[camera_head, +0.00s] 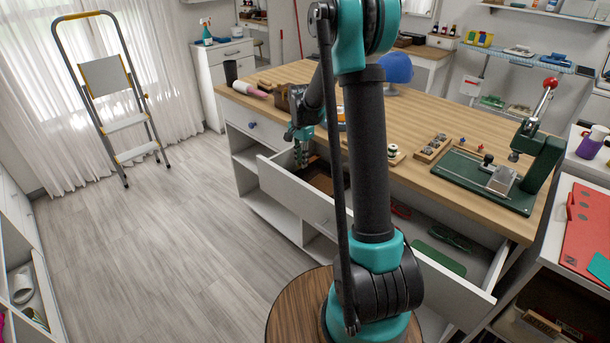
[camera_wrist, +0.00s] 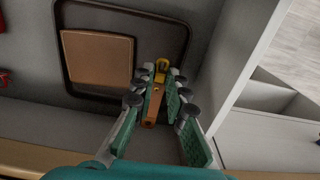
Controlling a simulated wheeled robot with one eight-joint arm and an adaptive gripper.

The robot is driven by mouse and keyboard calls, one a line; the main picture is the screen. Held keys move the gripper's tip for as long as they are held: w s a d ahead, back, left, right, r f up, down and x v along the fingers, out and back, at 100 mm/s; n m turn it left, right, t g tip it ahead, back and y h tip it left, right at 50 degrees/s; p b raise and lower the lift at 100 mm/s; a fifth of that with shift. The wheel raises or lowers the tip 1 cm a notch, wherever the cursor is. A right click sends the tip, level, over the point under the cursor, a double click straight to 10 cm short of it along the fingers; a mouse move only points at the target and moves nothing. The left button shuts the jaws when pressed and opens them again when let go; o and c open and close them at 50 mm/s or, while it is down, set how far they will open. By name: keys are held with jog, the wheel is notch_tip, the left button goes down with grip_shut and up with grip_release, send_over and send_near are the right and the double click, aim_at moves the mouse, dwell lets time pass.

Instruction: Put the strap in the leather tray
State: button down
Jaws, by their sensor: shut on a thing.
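My gripper (camera_wrist: 162,92) is shut on an orange-brown strap (camera_wrist: 153,104) with a yellow end. It points down into the open drawer; in the head view my gripper (camera_head: 301,160) is over the drawer's left part. A dark-rimmed tray (camera_wrist: 66,70), apparently the leather tray, lies in the drawer with a flat brown square piece (camera_wrist: 97,63) inside it. The strap appears near the tray's right side. I cannot tell its height above the tray or whether it touches. The strap cannot be made out in the head view.
The open drawer (camera_head: 284,188) has a pale front wall close to my gripper. Its right part holds a green flat item (camera_head: 438,256) and dark cords. The wooden worktop (camera_head: 450,115) above carries a green press (camera_head: 541,165) and small items. Open floor (camera_head: 150,240) lies left.

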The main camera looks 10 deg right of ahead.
aim_at(301, 172)
jog(key=shift+f, duration=2.95)
jog(key=shift+f, duration=0.15)
jog(key=c, duration=1.8)
grip_release()
notch_tip(301, 172, up, 12)
jog(key=shift+r, duration=0.15)
